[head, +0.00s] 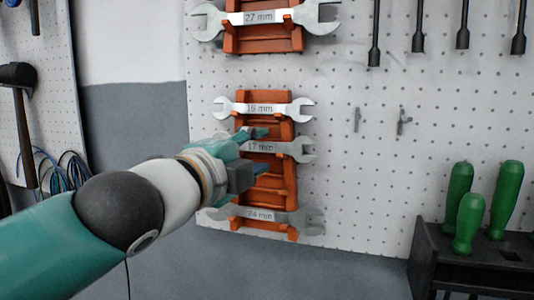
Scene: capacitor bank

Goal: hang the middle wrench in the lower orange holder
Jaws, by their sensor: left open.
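The lower orange holder (289,182) is fixed to the pegboard and carries several wrenches, one above another. A wrench that seems marked 19 mm (285,109) is at its top. The 17 mm wrench (297,149) lies across it below that, and the 24 mm wrench (303,217) is at the bottom. My left gripper (261,151) is open, its fingers above and below the 17 mm wrench's left part in the picture. I cannot tell whether they touch it. My right gripper is not in view.
An upper orange holder (262,43) carries a 27 mm wrench (266,16). Dark tools (419,35) hang at the upper right. Green-handled tools (470,222) stand in a black rack (428,257) at the lower right. The pegboard (365,190) between is mostly bare.

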